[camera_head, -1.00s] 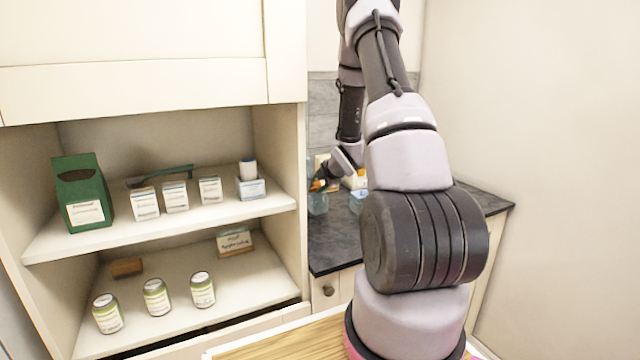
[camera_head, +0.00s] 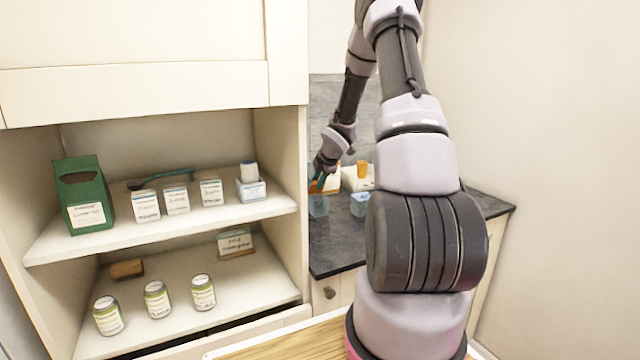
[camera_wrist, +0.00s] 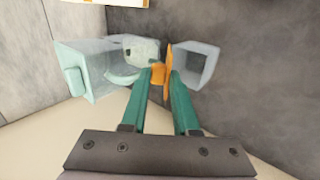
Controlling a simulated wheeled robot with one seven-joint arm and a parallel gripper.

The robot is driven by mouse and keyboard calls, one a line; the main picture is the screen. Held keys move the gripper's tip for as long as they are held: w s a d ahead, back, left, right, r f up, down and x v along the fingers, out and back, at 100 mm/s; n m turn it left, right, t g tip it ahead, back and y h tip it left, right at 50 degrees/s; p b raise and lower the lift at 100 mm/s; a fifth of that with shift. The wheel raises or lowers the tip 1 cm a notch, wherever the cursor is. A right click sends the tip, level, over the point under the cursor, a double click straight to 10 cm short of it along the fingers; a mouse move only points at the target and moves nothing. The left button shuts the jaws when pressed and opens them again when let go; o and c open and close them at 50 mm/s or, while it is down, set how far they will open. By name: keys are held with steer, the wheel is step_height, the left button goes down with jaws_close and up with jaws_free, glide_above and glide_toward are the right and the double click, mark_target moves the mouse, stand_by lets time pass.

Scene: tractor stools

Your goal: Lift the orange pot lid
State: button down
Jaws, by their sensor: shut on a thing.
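The orange pot lid (camera_wrist: 168,68) shows in the wrist view, seen nearly edge-on, with a small orange knob-like part at its left. My gripper (camera_wrist: 163,80) has its two teal fingers closed around this orange part. In the head view my gripper (camera_head: 317,184) is small, over the dark counter in the corner, with some orange beside its fingers. Whether the lid is clear of everything beneath it cannot be told.
In the wrist view a clear pale-teal container (camera_wrist: 88,72) is left of the fingers and a grey-blue cup (camera_wrist: 198,65) is right. In the head view, two blue cups stand on the dark counter (camera_head: 335,245). The cabinet shelves (camera_head: 160,225) hold boxes and cans.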

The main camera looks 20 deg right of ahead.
steer(key=shift+w+r+g, duration=0.2)
steer(key=shift+w+g, duration=0.45)
steer(key=shift+g, duration=0.25)
steer(key=shift+w+r+g, duration=0.2)
steer(key=shift+w+g, duration=0.4)
steer(key=shift+g, duration=0.3)
steer(key=shift+w+g, duration=0.65)
steer(key=shift+g, duration=0.45)
steer(key=c, duration=0.7)
jaws_free()
step_height(320, 180, up, 11)
glide_above(316, 181)
steer(key=shift+w+d+f, duration=0.1)
steer(key=shift+w+f, duration=0.05)
steer(key=shift+w, duration=0.2)
